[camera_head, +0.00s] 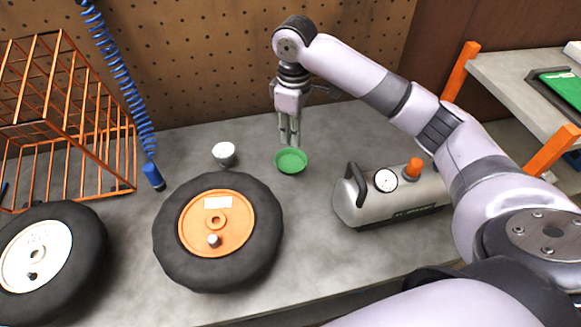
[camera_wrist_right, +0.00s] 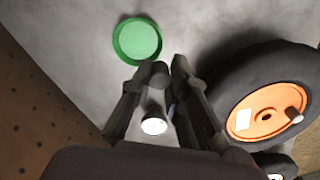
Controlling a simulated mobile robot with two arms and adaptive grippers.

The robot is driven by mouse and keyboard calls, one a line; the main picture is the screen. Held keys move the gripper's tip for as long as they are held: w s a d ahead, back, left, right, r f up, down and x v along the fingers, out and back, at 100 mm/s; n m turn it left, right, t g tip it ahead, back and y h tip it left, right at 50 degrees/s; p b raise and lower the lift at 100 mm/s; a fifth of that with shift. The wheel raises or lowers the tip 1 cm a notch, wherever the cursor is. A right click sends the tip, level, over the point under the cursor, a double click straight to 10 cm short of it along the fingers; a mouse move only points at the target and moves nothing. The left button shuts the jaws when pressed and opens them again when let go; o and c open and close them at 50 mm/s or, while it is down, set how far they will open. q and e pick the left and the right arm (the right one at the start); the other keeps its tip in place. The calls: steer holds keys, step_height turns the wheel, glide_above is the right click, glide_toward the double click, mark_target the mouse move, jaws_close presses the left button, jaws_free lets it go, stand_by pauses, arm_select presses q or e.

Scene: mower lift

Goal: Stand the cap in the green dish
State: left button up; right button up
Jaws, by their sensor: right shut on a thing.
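The round, shallow green dish (camera_head: 291,161) sits on the bench right of the orange-hubbed wheel; it also shows at the top of the wrist view (camera_wrist_right: 137,41). My right gripper (camera_head: 289,142) points down at the dish's back edge in the head view, its tips seemingly above the bench. In the wrist view my right gripper (camera_wrist_right: 163,72) has its fingertips close together below the dish. It is shut on a small dark piece, presumably the cap, mostly hidden by the fingers; its tilt cannot be told. My left gripper is out of view.
The orange-hubbed wheel (camera_head: 217,223) and a white-hubbed wheel (camera_head: 36,257) lie in front. A grey tank (camera_head: 390,194) stands right, an orange wire rack (camera_head: 68,123) left. A blue coiled hose (camera_head: 122,79) hangs at the left.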

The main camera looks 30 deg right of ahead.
steer(key=w+d+r+n, duration=0.2)
steer(key=w+r+n, duration=0.1)
steer(key=r, duration=0.3)
glide_above(292, 164)
step_height(292, 164, down, 13)
steer(key=shift+w+r, duration=0.1)
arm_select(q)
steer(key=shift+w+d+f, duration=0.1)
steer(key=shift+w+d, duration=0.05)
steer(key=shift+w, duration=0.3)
arm_select(e)
steer(key=shift+f, duration=3.15)
steer(key=o, duration=0.5)
steer(key=shift+f, duration=0.1)
steer(key=shift+o, duration=0.2)
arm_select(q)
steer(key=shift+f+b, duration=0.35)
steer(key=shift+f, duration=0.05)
arm_select(e)
step_height(292, 164, up, 12)
